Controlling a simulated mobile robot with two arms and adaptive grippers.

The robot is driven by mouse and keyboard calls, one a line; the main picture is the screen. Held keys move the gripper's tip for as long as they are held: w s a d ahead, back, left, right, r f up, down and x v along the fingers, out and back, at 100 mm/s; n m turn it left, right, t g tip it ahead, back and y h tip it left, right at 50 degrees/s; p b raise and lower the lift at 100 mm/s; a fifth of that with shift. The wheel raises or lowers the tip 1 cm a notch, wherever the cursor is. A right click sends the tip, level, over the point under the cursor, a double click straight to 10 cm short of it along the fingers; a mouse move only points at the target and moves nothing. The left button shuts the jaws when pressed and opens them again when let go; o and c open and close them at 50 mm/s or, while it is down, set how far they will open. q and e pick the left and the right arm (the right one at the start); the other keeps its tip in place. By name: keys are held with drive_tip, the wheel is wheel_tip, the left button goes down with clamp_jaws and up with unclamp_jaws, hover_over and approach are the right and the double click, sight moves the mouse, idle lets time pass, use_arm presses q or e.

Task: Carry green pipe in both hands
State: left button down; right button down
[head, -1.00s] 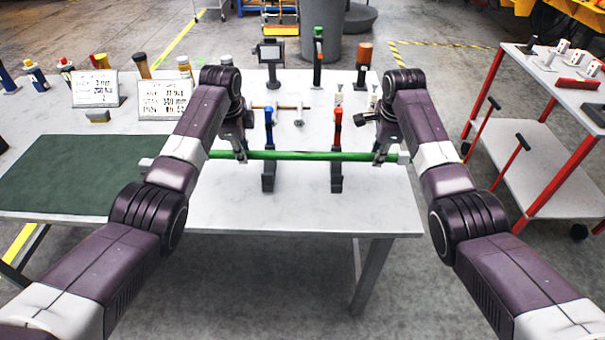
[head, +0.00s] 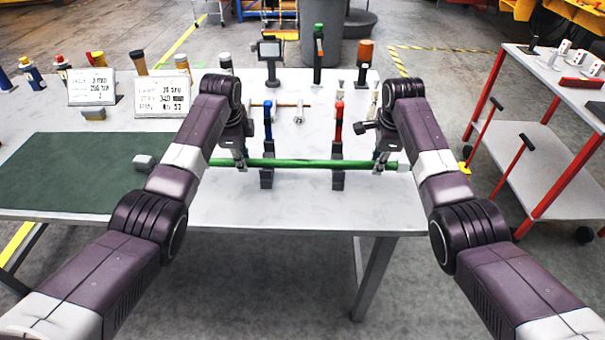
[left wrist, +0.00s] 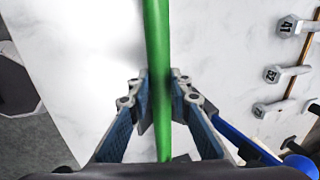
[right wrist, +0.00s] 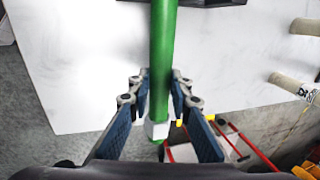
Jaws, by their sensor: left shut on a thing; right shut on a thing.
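The green pipe (head: 310,163) lies level across the front of the table in the head view, between my two grippers. My left gripper (head: 240,162) is shut on the pipe near its left end; the pipe also runs between the fingers in the left wrist view (left wrist: 158,60). My right gripper (head: 381,160) is shut on the pipe near its right end, and the pipe shows in the right wrist view (right wrist: 162,50) with a pale end piece past the fingers.
Two dark stands, one with a blue post (head: 267,122) and one with a red post (head: 339,122), stand at the pipe. Small tools, bottles and sign cards (head: 162,96) are behind on the table. A green mat (head: 70,170) lies left; a red-framed cart (head: 535,150) stands right.

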use_arm(q)
drive_tip(key=shift+f, duration=0.35)
use_arm(e)
drive_tip(key=shift+f, duration=0.35)
use_arm(q)
drive_tip(key=c, duration=2.2)
unclamp_jaws()
drive_tip(key=shift+f+b, duration=0.15)
drive_tip(key=shift+b, duration=0.15)
use_arm(e)
drive_tip(key=c, duration=2.2)
unclamp_jaws()
drive_tip(key=shift+f, duration=0.15)
use_arm(q)
drive_tip(key=o, duration=0.4)
use_arm(e)
drive_tip(key=o, duration=0.4)
use_arm(q)
drive_tip(key=shift+o, duration=0.2)
use_arm(e)
drive_tip(key=shift+o, duration=0.2)
drive_tip(key=shift+r, duration=0.2)
use_arm(q)
drive_tip(key=v, duration=1.2)
use_arm(e)
drive_tip(key=v, duration=1.2)
